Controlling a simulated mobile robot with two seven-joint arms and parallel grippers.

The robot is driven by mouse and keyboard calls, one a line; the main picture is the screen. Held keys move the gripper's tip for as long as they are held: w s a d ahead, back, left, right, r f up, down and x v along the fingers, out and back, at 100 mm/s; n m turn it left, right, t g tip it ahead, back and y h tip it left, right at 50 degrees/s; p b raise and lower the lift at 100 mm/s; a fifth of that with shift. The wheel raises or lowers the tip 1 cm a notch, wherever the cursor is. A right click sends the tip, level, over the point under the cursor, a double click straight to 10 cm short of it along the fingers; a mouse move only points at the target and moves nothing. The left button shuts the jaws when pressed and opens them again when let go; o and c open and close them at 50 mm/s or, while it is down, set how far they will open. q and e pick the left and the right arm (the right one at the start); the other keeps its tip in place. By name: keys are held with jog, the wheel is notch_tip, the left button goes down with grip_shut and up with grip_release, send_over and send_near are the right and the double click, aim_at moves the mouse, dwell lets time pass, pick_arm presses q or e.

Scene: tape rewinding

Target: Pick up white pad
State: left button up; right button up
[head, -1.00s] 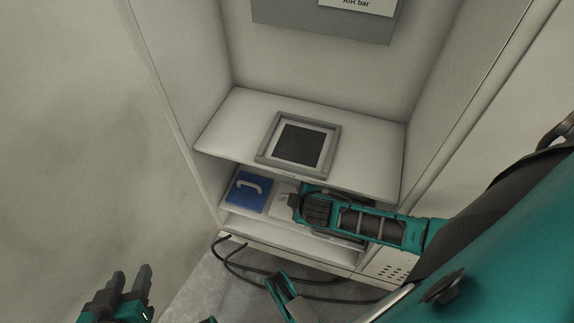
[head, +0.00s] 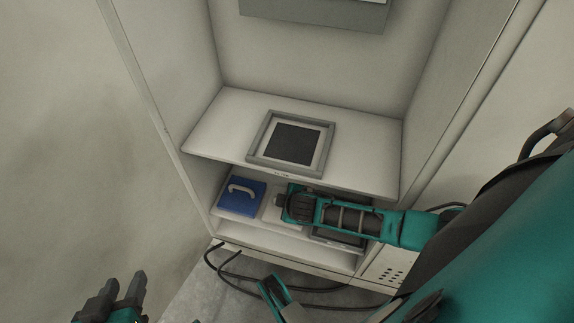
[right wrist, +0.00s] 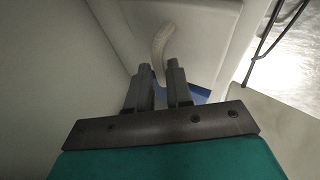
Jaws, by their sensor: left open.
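The white pad (head: 269,210) lies on the lower shelf of the cabinet, just right of the blue pad (head: 237,197). My right gripper (head: 279,201) reaches in from the right and covers part of it. In the right wrist view the curved pale handle (right wrist: 163,42) of the white pad (right wrist: 205,35) runs down to the fingertips (right wrist: 158,68) and lines up with the gap between them. I cannot tell whether the fingers press on the handle. My left gripper (head: 122,281) is open and empty at the bottom left, away from the cabinet.
A grey frame with a dark centre (head: 292,144) lies on the upper shelf (head: 215,132), above my right arm. A dark panel (head: 345,222) lies right of the white pad, partly behind my arm. Black cables (head: 237,276) hang in front of the cabinet.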

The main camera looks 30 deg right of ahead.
grip_shut()
dwell(0.4)
